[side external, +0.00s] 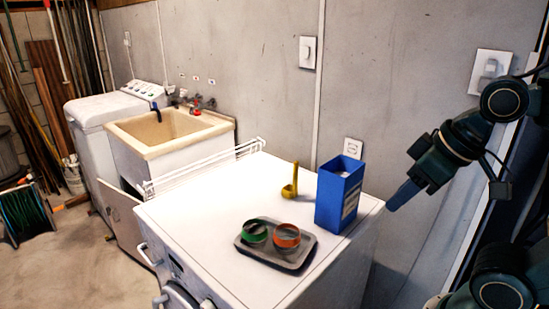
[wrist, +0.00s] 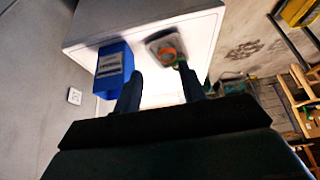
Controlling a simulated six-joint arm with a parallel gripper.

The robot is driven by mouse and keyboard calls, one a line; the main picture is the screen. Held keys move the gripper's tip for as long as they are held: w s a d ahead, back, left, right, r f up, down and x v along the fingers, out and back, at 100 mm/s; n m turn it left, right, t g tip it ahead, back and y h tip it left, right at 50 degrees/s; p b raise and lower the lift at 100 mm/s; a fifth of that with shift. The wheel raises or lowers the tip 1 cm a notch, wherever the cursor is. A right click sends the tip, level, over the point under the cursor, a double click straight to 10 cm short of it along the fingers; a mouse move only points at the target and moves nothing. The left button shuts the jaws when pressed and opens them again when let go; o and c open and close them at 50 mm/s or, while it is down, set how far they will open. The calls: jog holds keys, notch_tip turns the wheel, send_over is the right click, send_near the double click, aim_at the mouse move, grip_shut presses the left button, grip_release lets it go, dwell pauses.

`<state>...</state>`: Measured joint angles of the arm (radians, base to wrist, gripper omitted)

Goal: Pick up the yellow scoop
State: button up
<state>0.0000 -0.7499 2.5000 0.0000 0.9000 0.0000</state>
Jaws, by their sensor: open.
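The yellow scoop (side external: 290,184) stands on the white machine top with its handle pointing up, just left of the blue box in the side view. I cannot make it out in the wrist view. My gripper (side external: 398,197) is at the right, beyond the machine's edge and right of the blue box, apart from the scoop. In the wrist view my gripper (wrist: 158,80) shows two dark fingers spread apart with nothing between them.
A blue box (side external: 339,194) stands between my gripper and the scoop; it also shows in the wrist view (wrist: 113,70). A grey tray (side external: 297,264) holds a green ring (side external: 254,232) and an orange ring (side external: 286,236). The white machine top (side external: 190,217) is clear at left.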

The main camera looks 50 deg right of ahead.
dwell(0.3)
jog(key=w+d+r+n+g, duration=0.1)
jog(key=w+d+r+n, duration=0.15)
jog(key=w, duration=0.45)
jog(key=w+d+r+n+g, duration=0.1)
jog(key=w+d+r+n, duration=0.15)
jog(key=w, duration=0.45)
jog(key=w+d+r+n+g, duration=0.1)
jog(key=w+r+n, duration=0.1)
jog(key=w+n, duration=0.35)
jog(key=w+d+f+n, duration=0.2)
jog(key=w+d+f, duration=0.2)
jog(key=w, duration=0.2)
jog(key=w+d+f+n+g, duration=0.1)
jog(key=w+d+f+n, duration=0.1)
jog(key=w+d+f, duration=0.2)
jog(key=w+d+f+n+g, duration=0.1)
jog(key=w+d+f+n, duration=0.2)
jog(key=w+d+f, duration=0.2)
jog(key=shift+w+d, duration=0.1)
jog(key=shift+w, duration=1.8)
jog(key=shift+w+d+f+n+g, duration=0.2)
jog(key=shift+d+f+n+g, duration=0.1)
jog(key=shift+f, duration=0.2)
jog(key=shift+f, duration=0.1)
